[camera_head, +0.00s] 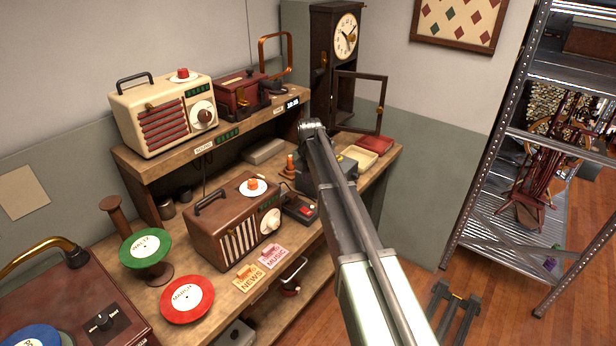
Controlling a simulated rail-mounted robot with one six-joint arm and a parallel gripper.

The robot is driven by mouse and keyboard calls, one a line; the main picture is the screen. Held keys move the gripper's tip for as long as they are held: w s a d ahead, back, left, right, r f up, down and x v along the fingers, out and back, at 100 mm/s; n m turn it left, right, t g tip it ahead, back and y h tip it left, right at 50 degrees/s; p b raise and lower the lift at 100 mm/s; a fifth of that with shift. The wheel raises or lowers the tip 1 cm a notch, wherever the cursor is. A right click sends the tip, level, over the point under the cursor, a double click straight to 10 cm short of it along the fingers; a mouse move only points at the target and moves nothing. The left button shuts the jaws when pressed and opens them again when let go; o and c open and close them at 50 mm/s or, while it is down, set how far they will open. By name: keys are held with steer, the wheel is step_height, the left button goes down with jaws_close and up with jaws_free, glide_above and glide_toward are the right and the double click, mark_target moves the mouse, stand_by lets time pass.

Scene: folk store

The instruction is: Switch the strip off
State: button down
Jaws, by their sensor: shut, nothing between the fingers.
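A small dark box with a red switch (302,209) lies on the bench just right of the brown radio. It looks like the strip, but I cannot tell for sure. I cannot make out which way its red part is set. My arm reaches in from the lower right, and my gripper (312,127) is at its far end, over the bench near the shelf's right end. The gripper is shut and empty. In the picture it is above and slightly right of the dark box, apart from it. My arm hides part of the bench behind it.
The brown radio (234,222) stands left of the box. The cream radio (164,112) and a red case (239,92) stand on the raised shelf (150,164). A clock cabinet (333,50) with its door open is behind. Records and cards lie in front.

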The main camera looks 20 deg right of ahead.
mark_target(304, 210)
steer(key=shift+w+a+t+y, duration=0.1)
steer(key=shift+w+t+y, duration=0.05)
steer(key=shift+t+y, duration=0.2)
steer(key=f+b, duration=0.4)
steer(key=w+f+b, duration=0.1)
steer(key=f+b, duration=0.4)
steer(key=a+f+b, duration=0.1)
steer(key=f+b, duration=0.4)
steer(key=shift+w, duration=0.2)
steer(key=shift+r, duration=0.1)
steer(key=shift+d, duration=0.1)
